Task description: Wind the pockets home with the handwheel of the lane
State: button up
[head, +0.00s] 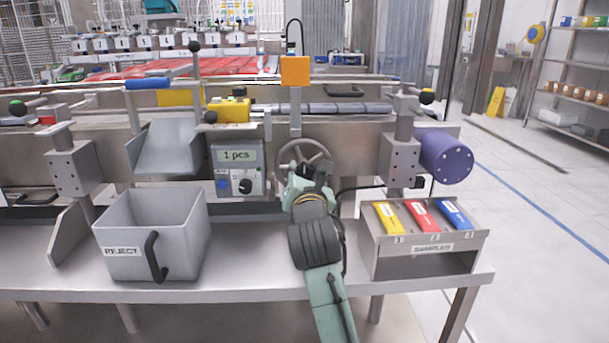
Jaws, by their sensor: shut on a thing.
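The handwheel (300,146) is a grey spoked wheel on the front of the lane, right of the control box and below an orange square panel. My gripper (311,168) is at the lower part of the wheel and is shut on it, as far as I can tell. My arm covers the bottom of the wheel, and the fingers are partly hidden by the wrist. The lane's belt with dark pockets (345,108) runs crosswise behind the wheel. The control box (238,166) shows "1 pcs" and has a black knob.
A grey REJECT bin (151,240) stands left on the bench (240,284). A SAMPLES box (425,264) with yellow, red and blue packets stands right of my arm. A purple motor (444,156) sticks out at the right. Black cables hang close to the wheel's right.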

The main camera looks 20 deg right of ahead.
jog(key=o, duration=1.1)
jog(key=shift+o, duration=0.2)
jog(key=v, duration=0.7)
jog(key=shift+s, duration=0.25)
jog(key=shift+a, duration=0.1)
